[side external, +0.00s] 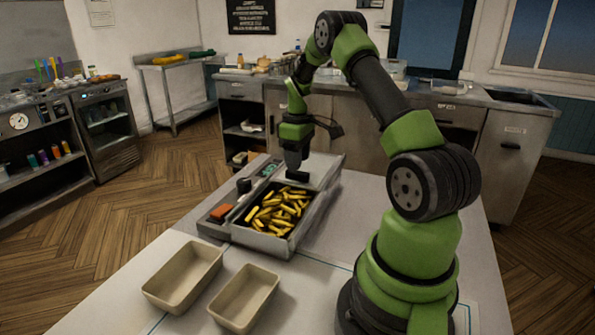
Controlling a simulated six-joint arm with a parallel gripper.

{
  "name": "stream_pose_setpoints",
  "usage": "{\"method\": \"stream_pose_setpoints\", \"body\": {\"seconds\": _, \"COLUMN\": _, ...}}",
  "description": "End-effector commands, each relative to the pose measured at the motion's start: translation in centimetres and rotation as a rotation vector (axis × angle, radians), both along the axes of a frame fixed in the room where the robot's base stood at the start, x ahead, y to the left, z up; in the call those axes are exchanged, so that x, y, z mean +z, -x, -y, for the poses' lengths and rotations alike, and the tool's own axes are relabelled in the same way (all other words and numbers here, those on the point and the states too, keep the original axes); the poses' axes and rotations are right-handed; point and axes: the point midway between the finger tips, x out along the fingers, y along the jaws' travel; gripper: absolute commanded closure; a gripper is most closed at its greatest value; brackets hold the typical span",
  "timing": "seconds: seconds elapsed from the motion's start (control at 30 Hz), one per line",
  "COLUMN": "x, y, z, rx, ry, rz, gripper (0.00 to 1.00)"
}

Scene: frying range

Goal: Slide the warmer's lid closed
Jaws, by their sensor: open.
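The warmer (262,243) is a grey metal box on the white worktop, in the middle of the side external view. Its near part is uncovered and shows a heap of yellow fries (275,213). The lid (323,170) looks like the flat grey plate at the far end of the warmer, slid back from the fries. My gripper (296,174) points down over the lid's near part, open. A dark piece shows right at the fingertips; I cannot tell whether it is the lid's handle or part of the fingers, or whether they touch.
Two empty beige trays (183,277) (245,298) stand at the front of the worktop. A narrow side tray (215,228) with an orange block (221,212) and a dark-handled item (244,186) runs along the warmer's left.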

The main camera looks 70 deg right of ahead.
Motion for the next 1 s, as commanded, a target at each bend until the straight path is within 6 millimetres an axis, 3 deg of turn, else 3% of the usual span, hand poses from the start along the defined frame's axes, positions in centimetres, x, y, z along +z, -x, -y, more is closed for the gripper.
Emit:
{"method": "stream_pose_setpoints", "body": {"seconds": 0.1, "x": -2.1, "y": 0.0, "z": -0.1, "rx": 0.0, "ry": -0.001, "rz": -0.002, "gripper": 0.55}}
{"method": "stream_pose_setpoints", "body": {"seconds": 0.23, "x": -3.4, "y": 0.0, "z": 0.0, "rx": -0.001, "ry": -0.001, "rz": -0.001, "gripper": 0.55}}
{"method": "stream_pose_setpoints", "body": {"seconds": 0.6, "x": -4.0, "y": 0.0, "z": 0.0, "rx": -0.001, "ry": 0.001, "rz": 0.001, "gripper": 0.55}}
{"method": "stream_pose_setpoints", "body": {"seconds": 0.8, "x": -3.9, "y": 0.0, "z": 0.0, "rx": -0.001, "ry": 0.001, "rz": 0.001, "gripper": 1.0}}
{"method": "stream_pose_setpoints", "body": {"seconds": 1.0, "x": -3.9, "y": 0.0, "z": -0.1, "rx": -0.001, "ry": 0.001, "rz": 0.001, "gripper": 1.0}}
